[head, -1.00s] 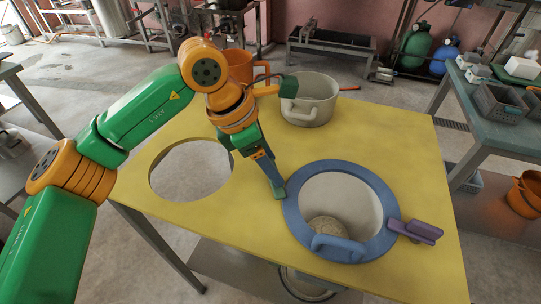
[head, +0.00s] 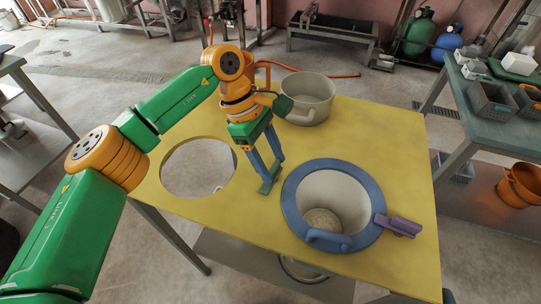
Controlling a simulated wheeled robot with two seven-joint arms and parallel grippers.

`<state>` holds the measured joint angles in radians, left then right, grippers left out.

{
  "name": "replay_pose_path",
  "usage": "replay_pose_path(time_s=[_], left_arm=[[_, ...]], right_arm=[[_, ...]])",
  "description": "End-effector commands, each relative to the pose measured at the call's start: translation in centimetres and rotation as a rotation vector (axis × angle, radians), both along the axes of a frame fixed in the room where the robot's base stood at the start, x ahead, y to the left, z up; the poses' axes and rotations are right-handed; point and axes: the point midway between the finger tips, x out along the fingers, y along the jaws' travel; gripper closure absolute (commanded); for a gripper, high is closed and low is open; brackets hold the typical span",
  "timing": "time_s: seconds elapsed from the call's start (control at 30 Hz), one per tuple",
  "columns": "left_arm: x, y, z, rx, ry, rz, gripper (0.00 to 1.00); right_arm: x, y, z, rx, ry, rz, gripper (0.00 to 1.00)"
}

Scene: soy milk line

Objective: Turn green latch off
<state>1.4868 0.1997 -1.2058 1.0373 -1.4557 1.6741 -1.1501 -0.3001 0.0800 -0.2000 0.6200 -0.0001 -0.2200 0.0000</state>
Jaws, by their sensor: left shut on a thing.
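My left gripper (head: 267,180) points down at the yellow table, between the round hole and the blue ring. Its two blue-grey fingers are shut on a small green piece, the green latch (head: 269,184), which is low by the table surface, left of the ring. The fingers partly hide the latch, so its exact angle is hard to tell. The blue ring (head: 291,214) surrounds a pale round vessel (head: 345,187) with grainy beige contents. A purple latch (head: 398,225) sits on the ring's right side. My right gripper is not in view.
The yellow table (head: 400,135) has an open round hole (head: 198,168) at left. A beige pot (head: 308,96) and an orange container (head: 262,76) stand at the back. Grey crates (head: 490,103) lie on the side table at right. The table's back right is clear.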

Motion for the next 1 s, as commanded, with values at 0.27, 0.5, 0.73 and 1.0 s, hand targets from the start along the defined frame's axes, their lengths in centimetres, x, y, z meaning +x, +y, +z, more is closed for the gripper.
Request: replay_pose_path(time_s=[0.27,0.5,0.73,1.0], left_arm=[[0.02,-0.01,0.00,0.001,-0.001,-0.035,0.93],[0.01,-0.01,-0.04,0.001,-0.001,-0.037,0.93],[0.01,-0.01,-0.04,0.001,-0.001,-0.035,0.07],[0.05,0.03,0.07,0.001,-0.001,-0.033,0.07]], right_arm=[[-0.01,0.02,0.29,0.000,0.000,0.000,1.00],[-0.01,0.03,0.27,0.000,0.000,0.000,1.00],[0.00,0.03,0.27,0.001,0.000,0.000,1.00],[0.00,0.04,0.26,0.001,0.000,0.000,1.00]])
